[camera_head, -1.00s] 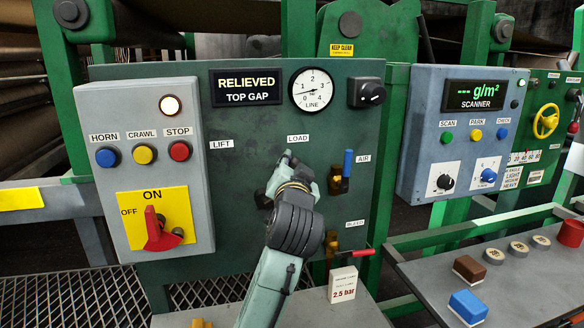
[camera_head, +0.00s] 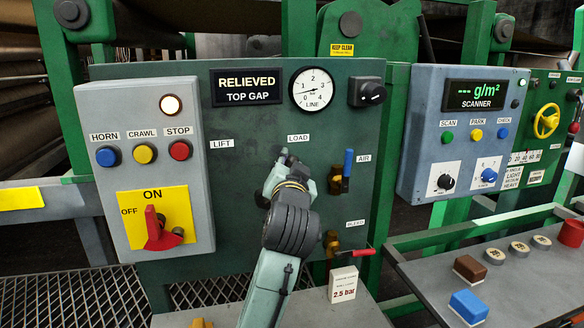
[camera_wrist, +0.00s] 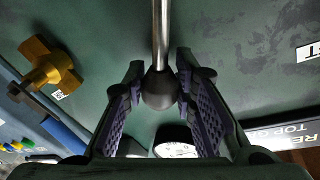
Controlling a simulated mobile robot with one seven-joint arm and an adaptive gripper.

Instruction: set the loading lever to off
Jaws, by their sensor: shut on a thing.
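The loading lever shows in the wrist view as a bare steel rod coming down from the top edge and ending in a black ball knob (camera_wrist: 160,90). My gripper (camera_wrist: 161,98) has its two ridged pads either side of that knob and is shut on it. In the head view my gripper (camera_head: 285,160) is in front of the green panel (camera_head: 250,235), just below the LOAD label (camera_head: 298,138) and right of the LIFT label (camera_head: 221,144). My arm hides most of the lever there. I see no OFF label for this lever. The display (camera_head: 247,87) reads RELIEVED, TOP GAP.
A blue-handled AIR valve (camera_head: 347,165) is close to the right of my gripper. Below it is a red-handled brass valve (camera_head: 345,255). A grey box with a red rotary switch (camera_head: 158,232) stands at the left. The scanner box (camera_head: 462,130) is at the right.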

